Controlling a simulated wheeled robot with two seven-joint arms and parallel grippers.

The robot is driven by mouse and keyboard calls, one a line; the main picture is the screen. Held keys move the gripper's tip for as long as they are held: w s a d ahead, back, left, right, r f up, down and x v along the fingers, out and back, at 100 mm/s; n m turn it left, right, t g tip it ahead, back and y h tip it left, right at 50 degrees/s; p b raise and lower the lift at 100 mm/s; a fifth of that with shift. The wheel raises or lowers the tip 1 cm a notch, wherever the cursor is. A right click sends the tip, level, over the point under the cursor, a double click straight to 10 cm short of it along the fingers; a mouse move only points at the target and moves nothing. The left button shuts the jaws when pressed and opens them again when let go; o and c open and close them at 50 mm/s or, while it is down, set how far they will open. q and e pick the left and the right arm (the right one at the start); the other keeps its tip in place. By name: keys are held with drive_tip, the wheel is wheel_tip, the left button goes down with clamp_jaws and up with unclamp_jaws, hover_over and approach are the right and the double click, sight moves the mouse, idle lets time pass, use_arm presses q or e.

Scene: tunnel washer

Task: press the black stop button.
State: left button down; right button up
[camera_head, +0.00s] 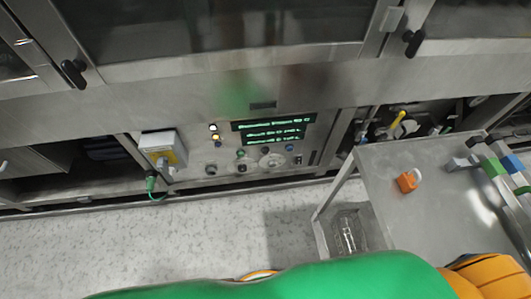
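A control panel (225,158) is set in the steel front of the washer, at the centre of the camera_head view. It carries a dark display (275,132) with green text. Below the display are several small buttons and knobs, including a greenish one (241,154) and a blue one (289,148). Several dark, round controls sit lower on the panel, among them one at the lower left (211,169). They are too small to tell which is the black stop button. Neither of my grippers can be made out in this view.
A steel cart (400,168) stands at the right with an orange item (407,182) on top. A grey box (160,147) with a green plug and cable is left of the panel. Black door handles (73,72) are above. Speckled floor (190,230) lies open before the panel.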

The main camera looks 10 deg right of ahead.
drive_tip(key=shift+c, duration=0.2)
clamp_jaws()
idle(1.6)
